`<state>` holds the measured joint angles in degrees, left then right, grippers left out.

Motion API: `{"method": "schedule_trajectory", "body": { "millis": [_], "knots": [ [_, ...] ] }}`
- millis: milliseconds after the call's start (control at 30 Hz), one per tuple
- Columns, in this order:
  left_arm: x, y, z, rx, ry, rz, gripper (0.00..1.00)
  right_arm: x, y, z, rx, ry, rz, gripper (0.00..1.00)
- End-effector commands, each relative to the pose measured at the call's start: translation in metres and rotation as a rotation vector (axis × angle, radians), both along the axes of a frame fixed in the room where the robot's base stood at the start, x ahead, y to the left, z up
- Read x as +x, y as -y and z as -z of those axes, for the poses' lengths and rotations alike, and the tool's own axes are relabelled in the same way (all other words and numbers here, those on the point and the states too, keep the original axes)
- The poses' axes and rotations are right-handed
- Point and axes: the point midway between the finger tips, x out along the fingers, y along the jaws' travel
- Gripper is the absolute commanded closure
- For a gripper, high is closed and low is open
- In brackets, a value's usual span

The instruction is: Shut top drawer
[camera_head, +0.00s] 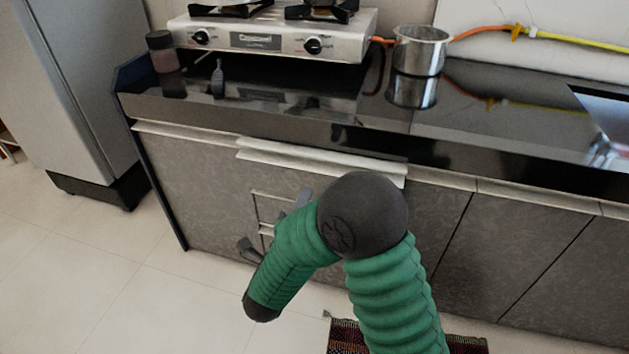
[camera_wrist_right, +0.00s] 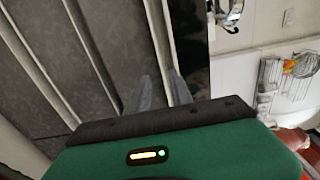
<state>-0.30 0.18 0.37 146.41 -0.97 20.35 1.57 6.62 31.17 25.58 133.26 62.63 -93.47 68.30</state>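The top drawer (camera_head: 320,163) is in the upper part of the grey counter front. Its pale top edge stands out from the cabinet, so it looks partly open. In the wrist view a pale edge (camera_wrist_right: 160,40) runs along the grey front panels. My right gripper (camera_wrist_right: 161,88) shows two grey fingers with a gap between them, pointing toward these panels and empty. In the head view it is mostly hidden behind my green forearm, in front of the drawers. I cannot tell whether it touches the front. My left gripper is not in view.
A black counter (camera_head: 490,115) bears a gas stove (camera_head: 272,38) and a steel pot (camera_head: 420,50). A fridge (camera_head: 75,90) stands at the left. A patterned mat (camera_head: 347,338) lies on the floor below. Tiled floor at the left is clear.

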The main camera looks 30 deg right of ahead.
Motion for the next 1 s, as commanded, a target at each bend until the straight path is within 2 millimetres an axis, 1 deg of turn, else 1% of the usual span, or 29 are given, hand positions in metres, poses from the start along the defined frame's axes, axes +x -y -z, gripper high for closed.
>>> {"method": "schedule_trajectory", "body": {
  "millis": [33, 200, 300, 400, 533, 767, 967, 1000],
  "knots": [
    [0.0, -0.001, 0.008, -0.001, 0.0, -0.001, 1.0, 0.008, 0.011, 0.004, 0.0, 0.003, 0.005, 0.73],
    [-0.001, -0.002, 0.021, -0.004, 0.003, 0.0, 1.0, 0.037, 0.045, 0.004, -0.001, 0.002, 0.003, 0.73],
    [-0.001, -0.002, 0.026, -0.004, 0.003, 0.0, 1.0, 0.051, 0.061, 0.004, -0.001, 0.001, 0.001, 0.73],
    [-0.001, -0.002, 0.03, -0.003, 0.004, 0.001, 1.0, 0.061, 0.073, 0.003, 0.0, 0.0, -0.001, 0.73],
    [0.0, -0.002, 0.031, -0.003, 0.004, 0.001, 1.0, 0.067, 0.078, 0.001, -0.001, -0.002, -0.003, 0.73],
    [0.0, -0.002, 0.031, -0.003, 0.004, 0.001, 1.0, 0.068, 0.078, 0.0, -0.003, -0.002, -0.004, 0.73],
    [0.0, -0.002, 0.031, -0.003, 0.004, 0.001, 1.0, 0.068, 0.078, 0.0, -0.001, -0.002, -0.004, 0.98],
    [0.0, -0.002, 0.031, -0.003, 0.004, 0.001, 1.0, 0.068, 0.078, 0.0, -0.001, -0.002, -0.004, 1.0]
  ]
}}
